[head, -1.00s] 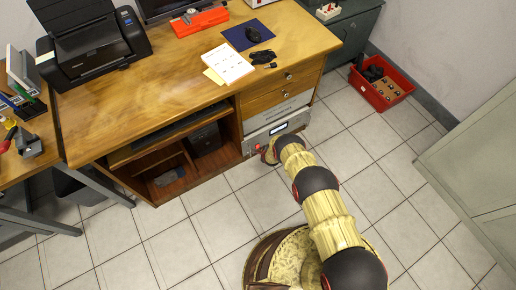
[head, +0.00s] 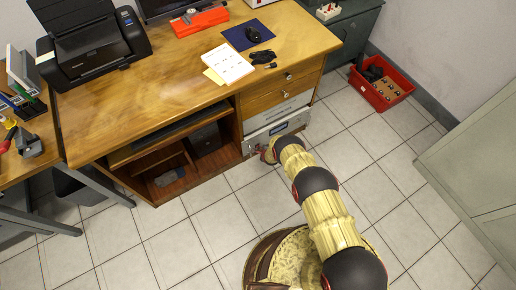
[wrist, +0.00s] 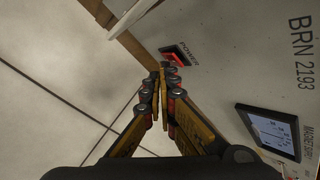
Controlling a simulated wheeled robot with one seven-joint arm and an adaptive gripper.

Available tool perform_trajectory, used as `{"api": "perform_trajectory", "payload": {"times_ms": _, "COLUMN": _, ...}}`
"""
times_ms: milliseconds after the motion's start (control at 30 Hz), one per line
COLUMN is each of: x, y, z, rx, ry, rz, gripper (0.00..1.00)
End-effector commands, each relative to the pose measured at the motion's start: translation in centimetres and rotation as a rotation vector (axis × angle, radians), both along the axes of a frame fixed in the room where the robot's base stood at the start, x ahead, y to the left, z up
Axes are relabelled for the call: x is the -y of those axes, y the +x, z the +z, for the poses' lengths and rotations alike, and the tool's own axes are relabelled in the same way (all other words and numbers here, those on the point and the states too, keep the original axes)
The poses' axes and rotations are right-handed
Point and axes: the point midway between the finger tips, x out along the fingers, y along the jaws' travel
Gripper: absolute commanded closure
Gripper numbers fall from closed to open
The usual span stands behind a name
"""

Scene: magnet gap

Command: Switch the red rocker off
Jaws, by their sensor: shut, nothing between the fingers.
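The red rocker (wrist: 173,57), in a black frame, sits on a pale panel beside the word POWER in the wrist view. My gripper (wrist: 162,70) is shut and empty. Its fingertips are at the lower edge of the rocker and overlap it in the picture; I cannot tell if they touch. In the head view my gripper (head: 264,154) is at the left front of the grey unit (head: 293,123) under the desk drawers. The rocker is hard to make out there, by my gripper.
The wooden desk (head: 150,100) stands above, with an open shelf left of the unit. A red crate (head: 381,88) is on the floor at right. The tiled floor around my arm is clear.

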Motion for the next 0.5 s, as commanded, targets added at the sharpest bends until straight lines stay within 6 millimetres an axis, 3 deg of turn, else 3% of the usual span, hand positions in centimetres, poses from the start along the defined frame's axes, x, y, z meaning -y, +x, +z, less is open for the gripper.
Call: {"api": "perform_trajectory", "payload": {"times_ms": 500, "x": 0.81, "y": -1.17, "z": 0.21, "rx": -0.001, "ry": 0.000, "rz": 0.000, "gripper": 1.00}}
